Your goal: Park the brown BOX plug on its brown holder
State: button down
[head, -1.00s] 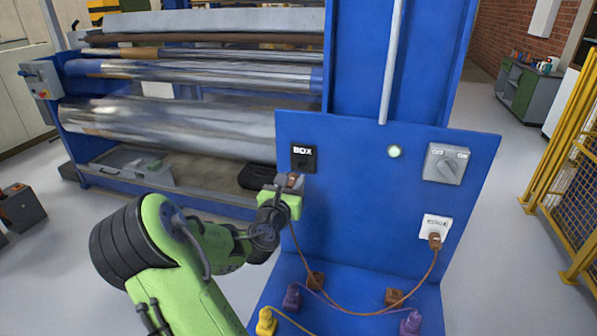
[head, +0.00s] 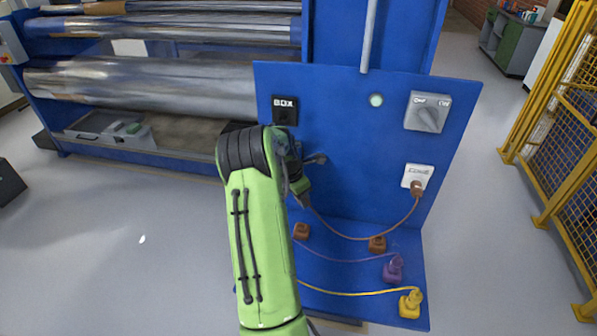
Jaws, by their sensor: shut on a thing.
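My gripper (head: 303,197) is in front of the blue panel, below the black BOX socket (head: 284,110); my arm hides most of it. The brown BOX plug is hidden at the gripper. Its brown cable (head: 345,236) comes out there, sags right and rises to a brown plug (head: 417,188) in the white socket (head: 417,176). The BOX socket looks empty, its lower part behind my arm. Two brown holders stand on the blue base: the left one (head: 301,231) just below my gripper, the right one (head: 377,243) under the cable. The gripper is apart from both.
A purple plug (head: 393,268) and a yellow plug (head: 411,303) sit on the base at the right, with their cables running left behind my arm. A grey rotary switch (head: 427,112) is on the panel. Yellow fencing (head: 565,130) stands at the right.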

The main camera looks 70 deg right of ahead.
aim_at(302, 229)
jog(key=shift+s+a+f+t+y, duration=0.2)
jog(key=shift+a+f+t+y, duration=0.2)
jog(key=shift+f, duration=0.8)
jog(key=shift+s+a+f+t+y, duration=0.25)
jog(key=shift+f+y, duration=0.2)
jog(key=shift+f, duration=0.8)
jog(key=shift+s+a+f+t+y, duration=0.15)
jog(key=shift+a+f+t+y, duration=0.2)
jog(key=shift+f, duration=0.85)
jog(key=shift+b, duration=0.5)
jog(key=shift+f+b, duration=0.45)
jog(key=shift+f, duration=0.1)
jog(key=shift+a+f, duration=0.15)
